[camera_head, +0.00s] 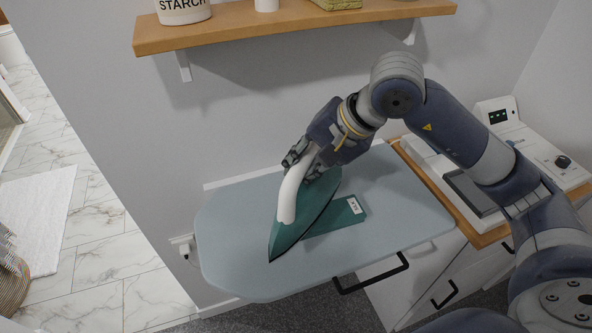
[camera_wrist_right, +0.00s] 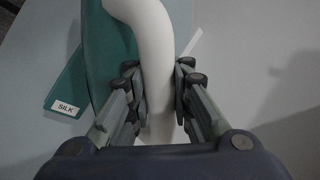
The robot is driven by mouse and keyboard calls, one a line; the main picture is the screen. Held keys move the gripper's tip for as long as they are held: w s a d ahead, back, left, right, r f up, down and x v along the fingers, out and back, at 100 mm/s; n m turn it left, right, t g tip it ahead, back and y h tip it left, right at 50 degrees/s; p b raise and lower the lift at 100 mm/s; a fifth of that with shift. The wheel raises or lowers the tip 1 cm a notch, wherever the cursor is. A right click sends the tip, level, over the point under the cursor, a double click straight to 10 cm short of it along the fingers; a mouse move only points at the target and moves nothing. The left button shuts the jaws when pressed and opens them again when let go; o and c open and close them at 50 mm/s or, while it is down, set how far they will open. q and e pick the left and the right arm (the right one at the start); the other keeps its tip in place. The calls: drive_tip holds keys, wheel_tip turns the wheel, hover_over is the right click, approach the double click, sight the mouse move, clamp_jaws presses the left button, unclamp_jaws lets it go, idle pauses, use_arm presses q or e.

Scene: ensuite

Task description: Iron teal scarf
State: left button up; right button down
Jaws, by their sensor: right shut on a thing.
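The teal scarf (camera_head: 345,215) lies flat and folded on the pale blue ironing board (camera_head: 405,200), with a white label on it. In the right wrist view the scarf (camera_wrist_right: 68,84) shows a label reading SILK. The iron (camera_head: 290,228), teal with a white handle, is over the scarf's left part and hides it. I cannot tell whether its soleplate touches the cloth. My right gripper (camera_head: 306,166) is shut on the iron's white handle; in the right wrist view the fingers (camera_wrist_right: 158,92) stand on both sides of the handle (camera_wrist_right: 155,50). My left gripper is not in view.
A wooden shelf (camera_head: 290,24) with a STARCH container (camera_head: 183,10) is on the wall above the board. A wooden-topped cabinet (camera_head: 484,238) with white appliances (camera_head: 535,150) stands at the right. A wall outlet (camera_head: 183,246) is by the board's left end. The board's right part is clear.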

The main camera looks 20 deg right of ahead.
drive_tip(key=shift+a+r+p, duration=0.15)
drive_tip(key=shift+r+p, duration=0.4)
drive_tip(key=shift+r, duration=1.1)
drive_tip(key=shift+f, duration=0.1)
